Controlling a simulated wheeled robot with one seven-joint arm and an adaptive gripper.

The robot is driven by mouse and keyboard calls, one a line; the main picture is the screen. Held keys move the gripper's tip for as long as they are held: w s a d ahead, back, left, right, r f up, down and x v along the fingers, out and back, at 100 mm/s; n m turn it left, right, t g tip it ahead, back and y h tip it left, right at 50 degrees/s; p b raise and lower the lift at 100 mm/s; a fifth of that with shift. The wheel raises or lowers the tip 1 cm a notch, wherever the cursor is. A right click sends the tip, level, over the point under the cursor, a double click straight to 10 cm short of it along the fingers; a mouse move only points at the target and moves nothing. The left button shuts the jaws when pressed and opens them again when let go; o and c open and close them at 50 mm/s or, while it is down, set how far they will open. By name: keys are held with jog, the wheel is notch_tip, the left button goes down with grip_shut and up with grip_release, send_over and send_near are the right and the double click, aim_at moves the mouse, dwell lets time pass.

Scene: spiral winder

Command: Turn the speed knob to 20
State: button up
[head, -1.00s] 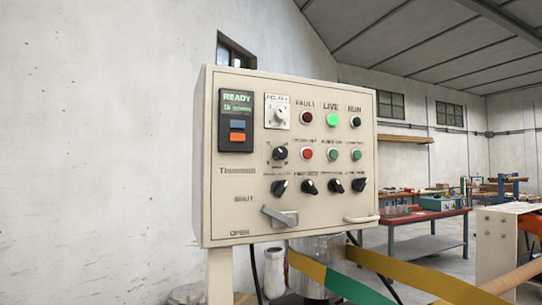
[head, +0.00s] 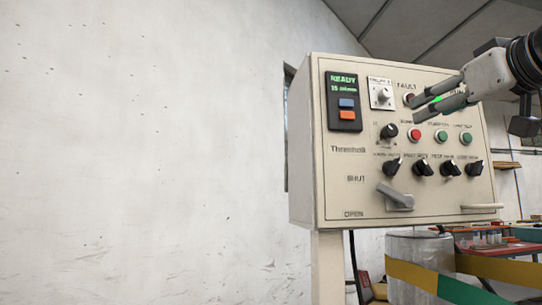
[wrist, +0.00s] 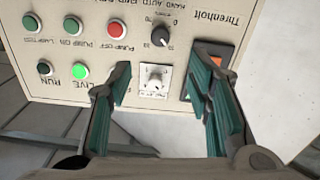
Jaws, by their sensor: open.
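The cream control panel (head: 345,190) carries several knobs and buttons. No label that I can read says speed. A pale knob on a white dial plate (head: 382,94) sits at the upper left; its scale is too small to read. It also shows in the wrist view as a pale knob (wrist: 154,84). A black pointer knob (head: 389,131) is below it; it also shows in the wrist view (wrist: 160,37). My gripper (head: 416,110) is open and empty, in front of the panel's upper part. In the wrist view, the fingers (wrist: 160,82) appear either side of the pale knob, apart from it.
A lit READY display (head: 343,84) with blue and orange buttons is left of the dial. Red and green buttons (head: 441,137) and several black selectors (head: 423,168) lie right and below. A grey lever (head: 395,196) and a handle (head: 482,207) protrude low.

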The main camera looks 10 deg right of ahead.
aim_at(393, 130)
jog(key=w, duration=1.2)
jog(key=shift+w+p, duration=0.3)
jog(key=shift+w, duration=0.05)
grip_shut()
